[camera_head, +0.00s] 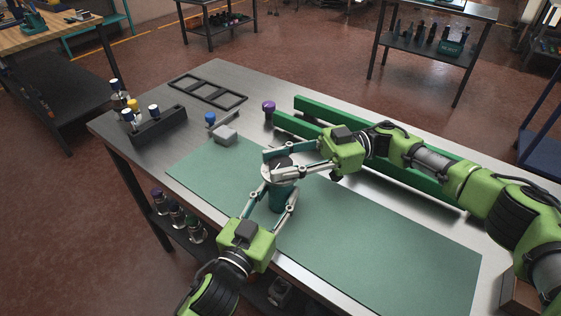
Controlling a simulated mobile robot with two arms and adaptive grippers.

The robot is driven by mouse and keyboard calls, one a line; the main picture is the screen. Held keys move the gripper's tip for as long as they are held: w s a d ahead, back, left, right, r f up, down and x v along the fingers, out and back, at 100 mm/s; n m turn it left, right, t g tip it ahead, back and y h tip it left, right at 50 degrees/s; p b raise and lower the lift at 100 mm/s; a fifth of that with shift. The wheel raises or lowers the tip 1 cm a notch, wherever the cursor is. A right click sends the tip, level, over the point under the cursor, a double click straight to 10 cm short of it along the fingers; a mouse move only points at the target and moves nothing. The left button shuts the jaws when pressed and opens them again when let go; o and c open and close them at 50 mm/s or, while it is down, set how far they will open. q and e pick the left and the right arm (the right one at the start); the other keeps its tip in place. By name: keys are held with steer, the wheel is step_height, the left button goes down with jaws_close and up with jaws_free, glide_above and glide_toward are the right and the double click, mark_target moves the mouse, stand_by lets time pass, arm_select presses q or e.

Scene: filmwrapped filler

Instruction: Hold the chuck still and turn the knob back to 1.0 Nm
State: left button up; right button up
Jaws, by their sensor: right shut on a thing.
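The chuck has a teal body (280,199) and stands on the green mat (375,242). Its pale top carries a dark round knob (284,162). My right gripper (270,165) comes in from the right, shut on the knob with one finger on each side. My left gripper (279,184) comes up from below, its fingers on both sides of the teal body. Whether both of these fingers press on the body cannot be made out. The fingers hide much of the top, and the torque scale cannot be read.
A dark rack (159,127) with bottles stands at the back left. A grey block (225,135), a blue-knobbed tool (212,118), a purple-topped piece (268,107) and a black frame (208,91) lie behind the mat. Green rails (410,182) run along the right. The mat's front right is clear.

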mark_target(281, 162)
steer(key=shift+w+a+n+g+h, duration=0.1)
steer(key=shift+w+n+g+h, duration=0.15)
steer(key=shift+n+g+h, duration=0.7)
steer(key=shift+n+g+y, duration=0.25)
steer(key=shift+g, duration=0.4)
steer(key=shift+s+n+g+h, duration=0.15)
steer(key=shift+n+g+h, duration=0.25)
steer(key=shift+g, duration=0.2)
steer(key=o, duration=1.1)
steer(key=shift+s, duration=0.1)
steer(key=r, duration=0.9)
steer(key=shift+d, duration=0.2)
steer(key=shift+r, duration=0.5)
steer(key=shift+a, duration=0.1)
